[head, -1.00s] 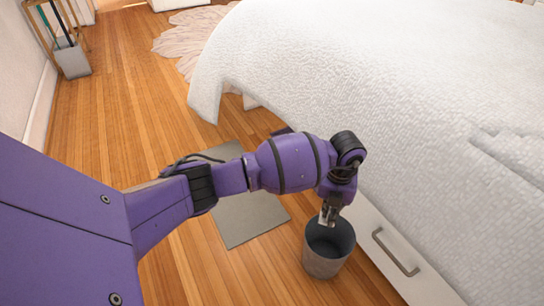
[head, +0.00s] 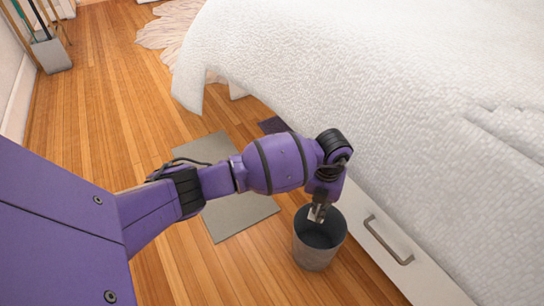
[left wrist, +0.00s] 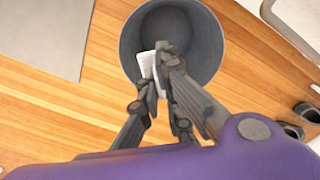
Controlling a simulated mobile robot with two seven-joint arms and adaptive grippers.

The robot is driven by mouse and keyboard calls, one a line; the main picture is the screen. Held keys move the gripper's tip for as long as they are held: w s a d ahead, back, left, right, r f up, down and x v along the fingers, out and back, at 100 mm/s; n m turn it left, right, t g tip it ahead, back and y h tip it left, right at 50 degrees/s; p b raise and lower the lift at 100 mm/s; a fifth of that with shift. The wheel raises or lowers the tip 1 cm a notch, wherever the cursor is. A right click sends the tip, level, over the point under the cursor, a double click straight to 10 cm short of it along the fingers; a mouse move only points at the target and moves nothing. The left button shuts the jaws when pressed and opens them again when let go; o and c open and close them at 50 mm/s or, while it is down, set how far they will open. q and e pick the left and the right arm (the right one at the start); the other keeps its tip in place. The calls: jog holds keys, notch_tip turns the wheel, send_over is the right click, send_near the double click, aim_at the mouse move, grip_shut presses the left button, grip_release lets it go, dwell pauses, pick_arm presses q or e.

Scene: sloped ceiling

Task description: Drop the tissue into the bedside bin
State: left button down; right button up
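The bedside bin (head: 316,256) is a grey, round, open-topped bin on the wooden floor beside the bed's drawer. It also shows in the left wrist view (left wrist: 208,36), where its inside looks empty. My left gripper (head: 318,213) points down over the bin's mouth. In the left wrist view my left gripper (left wrist: 160,75) has its fingers closed on the white tissue (left wrist: 148,66), which shows in front of the bin's opening. In the head view only a small pale bit shows at the fingertips. My right gripper is in neither view.
The bed with its white cover (head: 370,90) fills the right side. A white drawer front with a metal handle (head: 388,241) stands close beside the bin. A grey mat (head: 240,215) lies left of the bin. Bare floor (head: 110,110) is open at the left.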

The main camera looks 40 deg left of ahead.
pick_arm(q)
jog(key=c, duration=2.4)
grip_release()
jog(key=o, duration=0.5)
jog(key=shift+r, duration=0.1)
jog(key=shift+o, duration=0.2)
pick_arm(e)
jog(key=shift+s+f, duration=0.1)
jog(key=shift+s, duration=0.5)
pick_arm(q)
jog(key=shift+w+r, duration=0.1)
notch_tip(320, 180, up, 12)
